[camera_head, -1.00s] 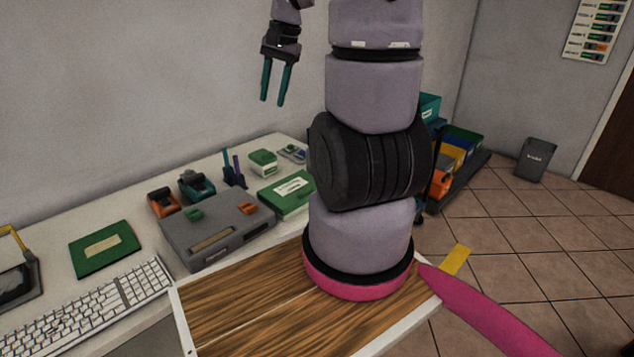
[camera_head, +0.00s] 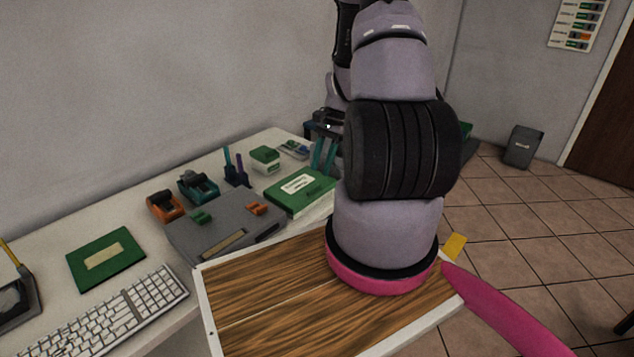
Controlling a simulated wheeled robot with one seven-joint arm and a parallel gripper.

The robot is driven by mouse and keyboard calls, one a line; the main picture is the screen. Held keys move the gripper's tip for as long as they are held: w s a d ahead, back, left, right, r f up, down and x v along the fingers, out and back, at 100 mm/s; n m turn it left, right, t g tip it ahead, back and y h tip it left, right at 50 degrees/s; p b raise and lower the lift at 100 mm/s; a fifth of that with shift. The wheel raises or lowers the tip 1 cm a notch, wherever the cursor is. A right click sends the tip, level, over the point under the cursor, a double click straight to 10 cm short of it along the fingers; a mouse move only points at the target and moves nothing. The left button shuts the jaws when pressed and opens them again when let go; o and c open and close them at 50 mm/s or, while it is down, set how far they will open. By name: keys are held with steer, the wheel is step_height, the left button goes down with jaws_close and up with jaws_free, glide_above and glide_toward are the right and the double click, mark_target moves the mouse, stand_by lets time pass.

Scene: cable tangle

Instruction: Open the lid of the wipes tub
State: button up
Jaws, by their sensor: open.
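A small white tub with a green lid (camera_head: 265,160) stands towards the back of the desk; it may be the wipes tub, but its label is too small to read. Its lid looks shut. My gripper (camera_head: 323,162), with two teal fingers, is open and empty, pointing down to the right of this tub and apart from it. It is near the back right end of a large green box with a white label (camera_head: 300,192). My arm hides part of the gripper and the desk behind it.
A grey case (camera_head: 225,226) lies on the white desk, with orange and teal tape dispensers (camera_head: 197,186) behind it. A pen holder (camera_head: 235,172) stands left of the tub. A keyboard (camera_head: 115,312) and green book (camera_head: 105,258) lie at left. Small packs (camera_head: 294,149) lie behind.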

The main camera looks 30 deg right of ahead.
mark_target(315, 187)
steer(key=x, duration=0.5)
steer(key=shift+a+f, duration=0.15)
steer(key=shift+f, duration=0.15)
jaws_close()
stand_by(1.1)
